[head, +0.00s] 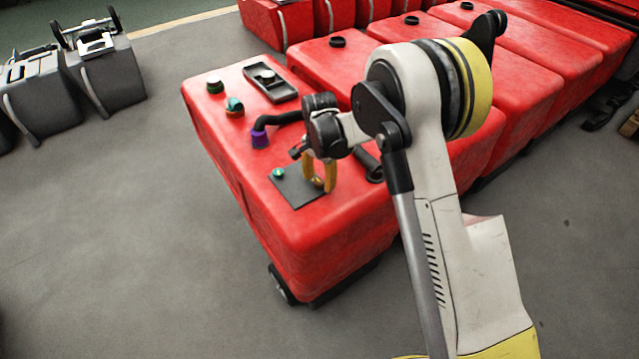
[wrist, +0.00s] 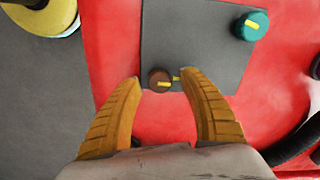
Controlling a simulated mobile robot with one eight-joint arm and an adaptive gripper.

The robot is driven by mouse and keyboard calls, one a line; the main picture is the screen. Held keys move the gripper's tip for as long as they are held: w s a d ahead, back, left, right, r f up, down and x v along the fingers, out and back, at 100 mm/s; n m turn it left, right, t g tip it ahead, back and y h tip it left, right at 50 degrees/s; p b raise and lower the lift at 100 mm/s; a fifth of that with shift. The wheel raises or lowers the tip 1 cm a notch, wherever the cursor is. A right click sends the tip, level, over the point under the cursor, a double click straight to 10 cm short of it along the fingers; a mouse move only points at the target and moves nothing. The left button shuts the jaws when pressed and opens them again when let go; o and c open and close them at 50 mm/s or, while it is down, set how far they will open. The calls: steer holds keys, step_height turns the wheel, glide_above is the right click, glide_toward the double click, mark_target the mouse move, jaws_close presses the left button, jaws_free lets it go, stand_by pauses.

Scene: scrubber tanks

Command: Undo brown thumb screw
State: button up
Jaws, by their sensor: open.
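The brown thumb screw (wrist: 159,80) has a yellow mark and sits at the edge of a dark grey plate (wrist: 195,50) on the red tank (wrist: 110,60) in the wrist view. My gripper (head: 319,187) points down at the plate with orange fingers. In the wrist view my gripper (wrist: 164,88) is open, with the brown screw between the fingertips, nearer the left one. I cannot tell whether either finger touches it.
A teal screw (wrist: 252,25) sits on the same plate and shows in the head view (head: 278,173). More red tanks (head: 480,75) stand behind.

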steer(key=shift+f, duration=0.1)
jaws_close()
stand_by(0.4)
